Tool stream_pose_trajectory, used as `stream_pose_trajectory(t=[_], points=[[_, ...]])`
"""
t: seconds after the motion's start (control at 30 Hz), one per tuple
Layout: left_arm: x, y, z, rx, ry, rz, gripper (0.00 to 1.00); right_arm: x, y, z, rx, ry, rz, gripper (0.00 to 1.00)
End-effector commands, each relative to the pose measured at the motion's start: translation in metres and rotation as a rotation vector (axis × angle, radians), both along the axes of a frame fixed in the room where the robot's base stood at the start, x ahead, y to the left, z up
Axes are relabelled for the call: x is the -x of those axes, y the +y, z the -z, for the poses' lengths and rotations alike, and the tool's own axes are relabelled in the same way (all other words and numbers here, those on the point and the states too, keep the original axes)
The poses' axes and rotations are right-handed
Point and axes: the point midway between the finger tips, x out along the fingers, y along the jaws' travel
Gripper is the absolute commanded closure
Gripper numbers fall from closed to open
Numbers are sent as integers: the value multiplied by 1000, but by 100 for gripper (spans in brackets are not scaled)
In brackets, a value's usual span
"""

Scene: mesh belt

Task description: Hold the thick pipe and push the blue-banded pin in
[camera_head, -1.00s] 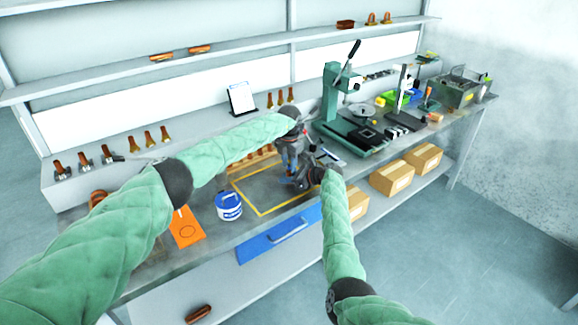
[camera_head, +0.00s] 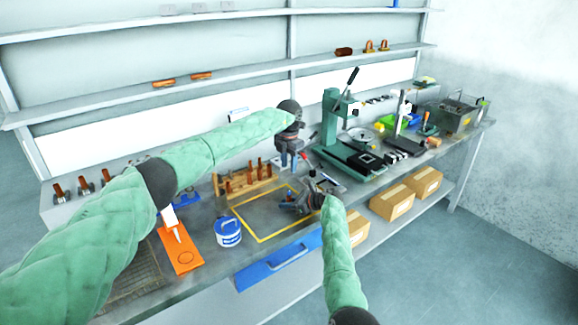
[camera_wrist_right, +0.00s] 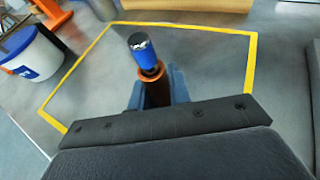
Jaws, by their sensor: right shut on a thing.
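The thick pipe (camera_wrist_right: 157,93) is brown, and my right gripper (camera_wrist_right: 157,97) is shut on it in the right wrist view. The blue-banded pin (camera_wrist_right: 147,58) stands at the mouth of the pipe, its blue part and metal end sticking out. How deep it sits inside is hidden. In the head view my right gripper (camera_head: 289,207) is low over the yellow-outlined area (camera_head: 262,238); pipe and pin are too small to make out there. My left gripper (camera_head: 290,163) points down, above and apart from the right one. Its fingers are too small to read.
A wooden rack (camera_head: 247,184) with several brown pieces stands behind the yellow outline. A green press (camera_head: 338,130) stands to the right.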

Motion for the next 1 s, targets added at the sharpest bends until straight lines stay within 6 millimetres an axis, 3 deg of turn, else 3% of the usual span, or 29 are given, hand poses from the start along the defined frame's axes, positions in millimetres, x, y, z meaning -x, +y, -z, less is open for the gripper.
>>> stream_pose_trajectory(t=[0.13,0.17,0.3,0.67,1.0], points=[[0,0,0,0,0,0,67,0,0,0,0,0,0,100],[0,0,0,0,0,0,67,0,0,0,0,0,0,79],[0,0,0,0,0,0,67,0,0,0,0,0,0,56],[0,0,0,0,0,0,67,2,-4,-1,0,0,0,56],[0,0,0,0,0,0,67,22,-51,-21,2,-1,2,56]])
